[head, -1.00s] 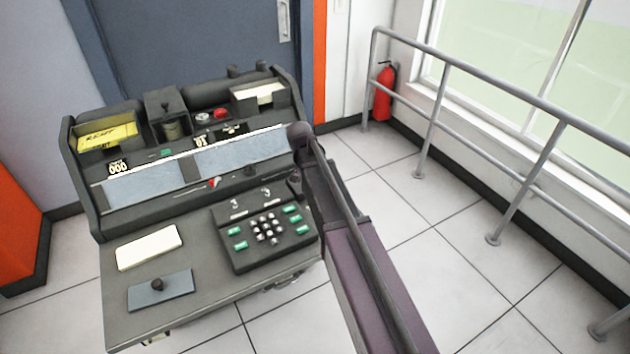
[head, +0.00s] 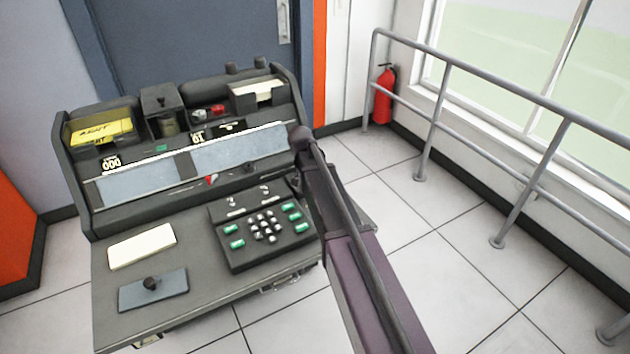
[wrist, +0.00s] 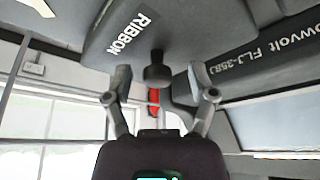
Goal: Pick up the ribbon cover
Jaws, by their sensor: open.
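The ribbon cover (wrist: 185,28) is a dark panel labelled RIBBON in the wrist view, with a round dark knob (wrist: 157,72) sticking out from it. My gripper (wrist: 158,70) is open, its two fingers on either side of the knob with a visible gap on each side. Nothing is held. In the head view my arm reaches along the right side of the grey console (head: 190,235). My fingers are hidden there, and I cannot make out the ribbon cover for sure.
A keypad (head: 262,232), a cream card stack (head: 142,247) and a blue-grey plate with a dark knob (head: 153,288) lie on the console's desk. A metal railing (head: 480,88) and a red fire extinguisher (head: 383,95) stand to the right. Tiled floor is clear between.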

